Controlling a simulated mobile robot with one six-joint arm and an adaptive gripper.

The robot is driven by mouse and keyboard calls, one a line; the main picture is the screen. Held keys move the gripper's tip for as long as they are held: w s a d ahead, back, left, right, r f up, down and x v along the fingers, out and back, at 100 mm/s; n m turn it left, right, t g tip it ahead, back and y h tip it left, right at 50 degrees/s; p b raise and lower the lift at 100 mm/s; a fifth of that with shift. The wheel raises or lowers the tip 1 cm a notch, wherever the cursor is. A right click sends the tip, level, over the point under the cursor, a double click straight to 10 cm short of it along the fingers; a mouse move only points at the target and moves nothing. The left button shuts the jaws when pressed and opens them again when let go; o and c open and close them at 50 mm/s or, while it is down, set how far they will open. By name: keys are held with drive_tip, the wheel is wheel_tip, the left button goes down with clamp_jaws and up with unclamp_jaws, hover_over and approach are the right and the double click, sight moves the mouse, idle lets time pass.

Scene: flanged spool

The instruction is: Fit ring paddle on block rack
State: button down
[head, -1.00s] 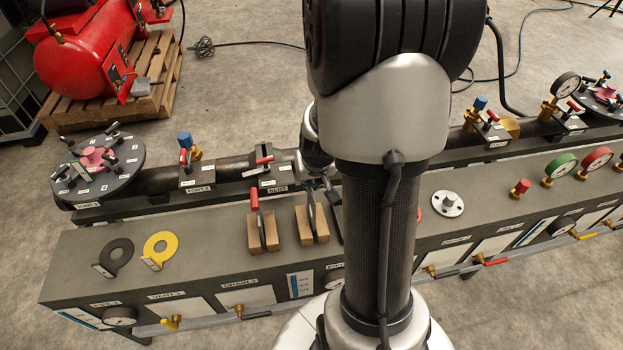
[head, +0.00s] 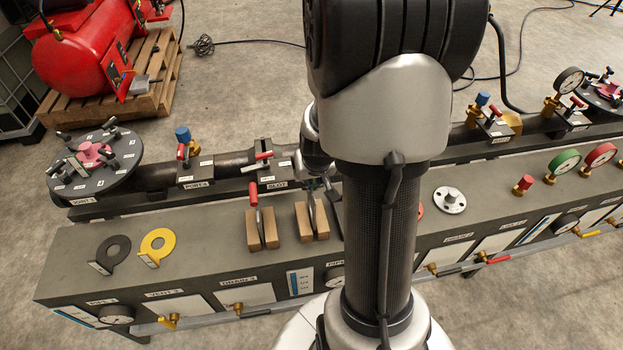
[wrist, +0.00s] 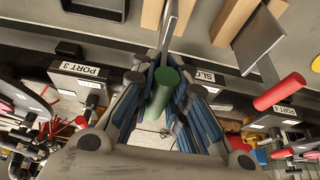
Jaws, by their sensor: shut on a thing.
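My gripper (wrist: 163,95) is shut on the green handle (wrist: 163,88) of a grey paddle (wrist: 176,22). The paddle's flat plate stands on edge between the two wooden blocks of the right block rack (head: 301,223); it also shows there in the head view (head: 311,213). How deep it sits, and whether it touches the blocks, I cannot tell. Its ring shape is hidden. In the head view my arm covers most of the gripper. A second paddle with a red handle (head: 253,194) stands in the left block rack (head: 253,232); its handle also shows in the wrist view (wrist: 280,92).
Behind the racks runs a dark pipe (head: 228,168) with clamps and a flange (head: 95,165). A flanged disc (head: 450,199) sits right of my arm.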

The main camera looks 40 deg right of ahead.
drive_tip(key=c, duration=1.5)
unclamp_jaws()
drive_tip(key=v, duration=1.2)
